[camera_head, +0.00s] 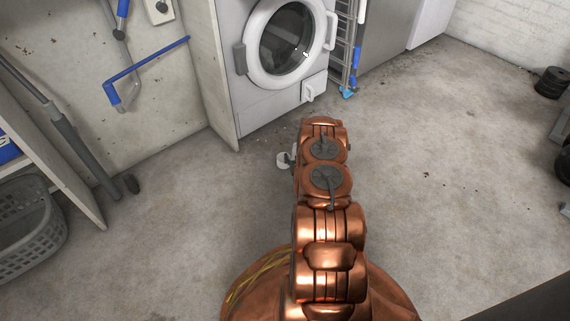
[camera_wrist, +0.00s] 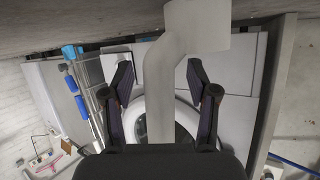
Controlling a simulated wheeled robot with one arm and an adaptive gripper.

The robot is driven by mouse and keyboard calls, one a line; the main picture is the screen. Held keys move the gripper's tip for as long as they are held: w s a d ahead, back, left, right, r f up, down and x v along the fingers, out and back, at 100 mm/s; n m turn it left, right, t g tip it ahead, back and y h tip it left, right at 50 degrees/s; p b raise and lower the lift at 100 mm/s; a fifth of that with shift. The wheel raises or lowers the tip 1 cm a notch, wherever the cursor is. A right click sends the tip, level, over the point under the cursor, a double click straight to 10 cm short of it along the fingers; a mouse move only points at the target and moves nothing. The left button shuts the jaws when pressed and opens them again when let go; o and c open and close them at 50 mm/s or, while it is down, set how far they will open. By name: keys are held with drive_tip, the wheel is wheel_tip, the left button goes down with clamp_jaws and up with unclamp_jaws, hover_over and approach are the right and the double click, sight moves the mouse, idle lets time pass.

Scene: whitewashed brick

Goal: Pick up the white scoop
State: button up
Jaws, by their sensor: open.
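The white scoop (camera_wrist: 197,27) fills the upper middle of the wrist view, its bowl near the top and its bent handle running down between my fingers. My gripper (camera_wrist: 160,76) is open. Its two dark fingers stand on either side of the handle, with a visible gap on both sides. In the head view a small part of the scoop (camera_head: 284,160) shows just left of my arm's far end. I cannot tell whether the scoop touches the floor.
A grey laundry basket (camera_head: 30,222) is at the left under a shelf. Black weights (camera_head: 551,82) lie at the far right. The concrete floor (camera_head: 430,150) on the right is mostly clear.

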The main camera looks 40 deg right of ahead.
drive_tip(key=shift+c, duration=0.4)
clamp_jaws()
